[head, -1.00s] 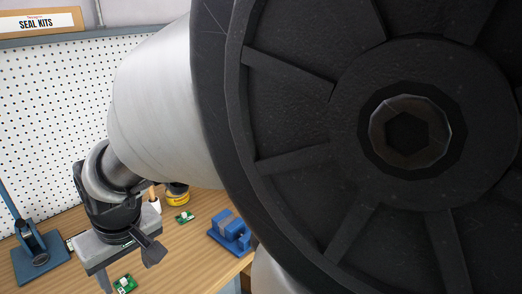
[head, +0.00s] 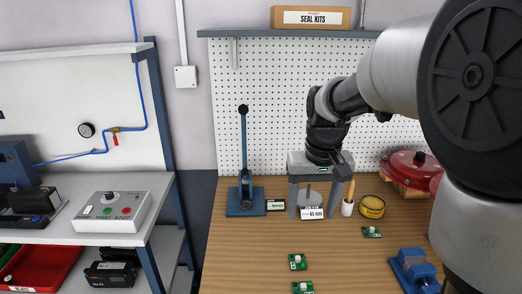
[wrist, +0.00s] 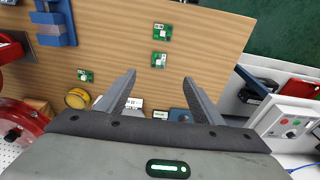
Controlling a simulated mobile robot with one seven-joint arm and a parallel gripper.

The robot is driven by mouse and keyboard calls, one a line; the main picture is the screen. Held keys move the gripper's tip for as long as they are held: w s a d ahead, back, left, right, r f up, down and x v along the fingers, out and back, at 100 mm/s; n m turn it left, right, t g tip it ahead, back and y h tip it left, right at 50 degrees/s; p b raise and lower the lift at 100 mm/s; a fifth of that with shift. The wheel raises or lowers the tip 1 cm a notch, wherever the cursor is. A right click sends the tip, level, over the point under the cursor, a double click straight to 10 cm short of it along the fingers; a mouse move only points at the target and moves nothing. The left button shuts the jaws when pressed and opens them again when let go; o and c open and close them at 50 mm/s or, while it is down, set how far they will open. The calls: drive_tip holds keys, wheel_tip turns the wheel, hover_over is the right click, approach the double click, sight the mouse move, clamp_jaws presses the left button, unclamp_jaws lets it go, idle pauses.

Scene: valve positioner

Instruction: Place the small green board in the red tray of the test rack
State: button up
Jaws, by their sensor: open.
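Several small green boards lie flat on the wooden bench: one near the middle front (head: 297,262), one at the bottom edge (head: 302,287), and one by the yellow tin (head: 371,232). They also show in the wrist view, two ahead of the fingers (wrist: 158,60) (wrist: 162,31) and one at left (wrist: 85,75). I cannot tell which is meant. The red tray (head: 45,265) is on the test rack's lower shelf at far left; a red tray (wrist: 304,86) shows at right in the wrist view. My gripper (head: 313,204) is open, empty, fingers down over the bench's back part (wrist: 159,77).
A blue lever press (head: 245,190) stands left of my gripper. A yellow tin (head: 371,206), red case (head: 412,172) and blue fixture (head: 414,270) are to the right. A control box (head: 108,212) sits on the rack's top. The bench's left front is clear.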

drive_tip(key=w+f+g, duration=0.1)
drive_tip(key=w+f, duration=0.5)
drive_tip(key=f, duration=0.1)
drive_tip(key=b, duration=0.1)
hover_over(299, 265)
drive_tip(key=f, duration=1.1)
drive_tip(key=shift+w+f, duration=0.25)
drive_tip(key=shift+f, duration=0.15)
drive_tip(key=shift+s+f+b, duration=0.2)
drive_tip(key=shift+f+b, duration=0.15)
drive_tip(key=shift+f, duration=2.45)
drive_tip(key=c, duration=1.2)
drive_tip(key=s+r+p, duration=0.2)
drive_tip(key=r+p, duration=0.2)
drive_tip(key=r, duration=0.1)
drive_tip(key=s+r+p, duration=0.2)
drive_tip(key=r+p, duration=0.1)
drive_tip(key=r, duration=0.3)
drive_tip(key=s+r+p, duration=0.2)
drive_tip(key=r+p, duration=0.2)
drive_tip(key=r, duration=0.2)
drive_tip(key=shift+s+a+p, duration=0.1)
drive_tip(key=shift+s+p, duration=0.15)
drive_tip(key=shift+p, duration=0.05)
